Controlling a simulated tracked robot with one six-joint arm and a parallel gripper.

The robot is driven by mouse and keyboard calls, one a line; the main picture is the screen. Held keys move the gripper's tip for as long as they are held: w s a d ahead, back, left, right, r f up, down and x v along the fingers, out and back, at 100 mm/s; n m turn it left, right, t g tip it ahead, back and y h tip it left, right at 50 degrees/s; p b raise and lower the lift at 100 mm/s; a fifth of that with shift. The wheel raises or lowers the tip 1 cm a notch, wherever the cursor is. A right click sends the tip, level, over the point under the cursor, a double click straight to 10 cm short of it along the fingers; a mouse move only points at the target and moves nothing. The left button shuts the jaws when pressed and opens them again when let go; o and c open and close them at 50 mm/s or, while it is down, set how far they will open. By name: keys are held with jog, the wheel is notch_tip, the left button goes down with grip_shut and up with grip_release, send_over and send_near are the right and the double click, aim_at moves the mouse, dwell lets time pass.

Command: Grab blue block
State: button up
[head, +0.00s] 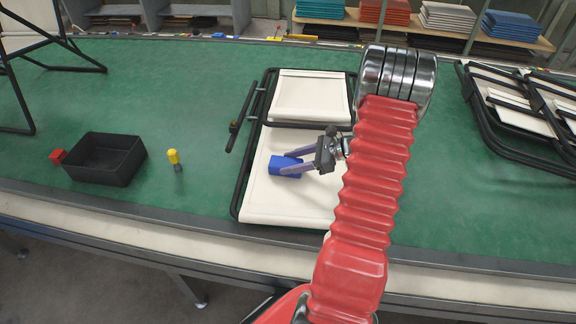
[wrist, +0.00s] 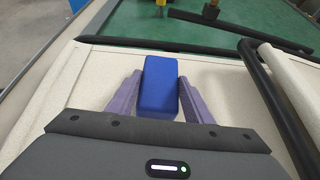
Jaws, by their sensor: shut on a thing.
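The blue block (head: 283,167) is at the cream panel of the folded lounger (head: 262,205) in the head view. My gripper (head: 280,166) has its two purple fingers on either side of the block and is shut on it. In the wrist view the blue block (wrist: 161,86) sits between the purple fingers (wrist: 158,98), slightly tilted. I cannot tell whether the block touches the panel beneath it. Part of the lounger is hidden behind my red arm.
A black bin (head: 104,158) stands at the left, with a red block (head: 58,156) beside it. A yellow-topped screwdriver-like piece (head: 174,158) stands to the bin's right. More black frames (head: 515,105) lie at the right. Green bench top (head: 190,90) is clear behind the bin.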

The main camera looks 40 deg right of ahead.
aim_at(291, 163)
jog(key=shift+r, duration=0.15)
notch_tip(291, 163, up, 10)
dwell(0.5)
dwell(0.3)
